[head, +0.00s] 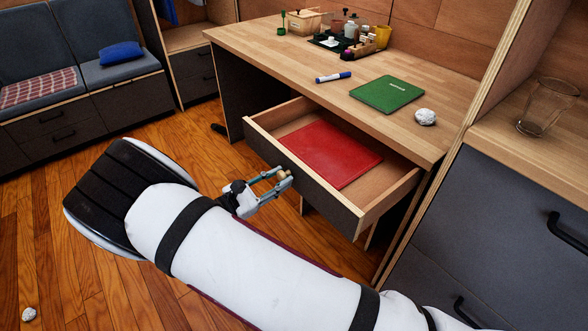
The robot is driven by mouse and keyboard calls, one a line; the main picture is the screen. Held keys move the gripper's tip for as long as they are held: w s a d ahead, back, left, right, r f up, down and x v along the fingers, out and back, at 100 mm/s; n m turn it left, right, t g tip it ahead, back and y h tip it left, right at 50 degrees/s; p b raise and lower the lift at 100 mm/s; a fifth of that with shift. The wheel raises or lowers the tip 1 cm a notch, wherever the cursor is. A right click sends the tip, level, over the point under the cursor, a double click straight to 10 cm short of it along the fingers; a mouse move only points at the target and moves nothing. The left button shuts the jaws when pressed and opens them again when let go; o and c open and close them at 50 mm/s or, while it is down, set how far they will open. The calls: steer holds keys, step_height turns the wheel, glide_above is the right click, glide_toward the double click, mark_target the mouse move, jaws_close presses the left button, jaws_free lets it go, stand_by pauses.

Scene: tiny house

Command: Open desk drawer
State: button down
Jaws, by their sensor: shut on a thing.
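The desk drawer (322,203) is pulled well out from under the wooden desk top (290,58). It has a dark front panel and light wooden sides. A red folder or book (330,152) lies flat inside it. My gripper (279,181) is at the left part of the drawer's front, shut on the drawer's handle. The handle is mostly hidden by the fingers. My white arm crosses the picture's lower middle, in front of the drawer.
On the desk are a green book (387,94), a marker (333,77), a crumpled white ball (425,117) and a black tray of small items. A glass (547,106) stands on the right cabinet. Another crumpled ball (28,314) lies on the floor. The floor at left is mostly clear.

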steer(key=shift+v, duration=1.15)
steer(key=c, duration=1.3)
jaws_free()
steer(key=v, duration=1.2)
